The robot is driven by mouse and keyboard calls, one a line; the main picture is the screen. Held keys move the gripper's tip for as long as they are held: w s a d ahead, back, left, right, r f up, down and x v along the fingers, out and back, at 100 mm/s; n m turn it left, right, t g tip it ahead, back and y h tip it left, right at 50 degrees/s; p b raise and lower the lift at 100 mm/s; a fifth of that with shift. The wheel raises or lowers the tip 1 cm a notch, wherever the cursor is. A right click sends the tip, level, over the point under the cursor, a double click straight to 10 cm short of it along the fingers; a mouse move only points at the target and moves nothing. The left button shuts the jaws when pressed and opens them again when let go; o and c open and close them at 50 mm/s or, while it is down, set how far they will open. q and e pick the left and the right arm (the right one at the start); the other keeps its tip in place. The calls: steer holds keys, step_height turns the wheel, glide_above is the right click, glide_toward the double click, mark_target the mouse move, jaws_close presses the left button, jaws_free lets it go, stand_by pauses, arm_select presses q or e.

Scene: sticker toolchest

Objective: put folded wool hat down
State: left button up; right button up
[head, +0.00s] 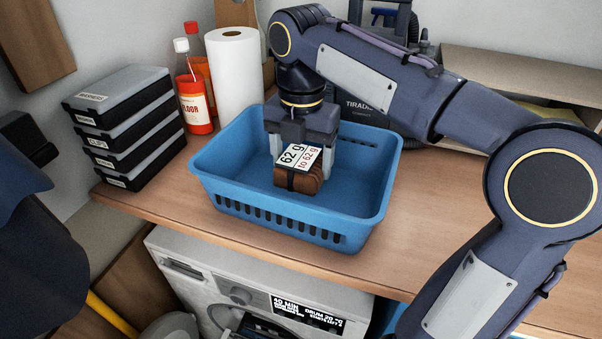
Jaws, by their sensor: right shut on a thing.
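The folded wool hat (299,181) is a small brown bundle inside the blue basket (287,231). My right gripper (300,168) points down into the basket and is shut on the hat. The hat is near the basket's middle; I cannot tell whether its underside touches the basket floor. My left arm shows only as a dark part at the left edge, and its gripper is out of view.
The basket stands on a wooden counter (440,215). Stacked black cases (130,125), red bottles (192,95) and a paper towel roll (236,80) stand behind and left. A washing machine (215,285) is below. The counter right of the basket is clear.

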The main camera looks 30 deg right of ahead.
mark_target(301, 151)
steer(key=shift+w+d+f, duration=0.2)
steer(key=shift+w+f, duration=0.2)
steer(key=shift+f, duration=0.2)
steer(key=shift+w+d+f, duration=0.2)
steer(key=shift+w+f, duration=0.15)
steer(key=shift+f, duration=0.2)
steer(key=shift+w+d+f, duration=0.2)
steer(key=shift+w+f, duration=0.15)
steer(key=shift+f, duration=0.15)
steer(key=shift+a+f, duration=0.1)
steer(key=shift+f, duration=1.2)
steer(key=o, duration=1.2)
steer(key=shift+s, duration=0.1)
step_height(301, 151, up, 12)
steer(key=shift+p, duration=0.8)
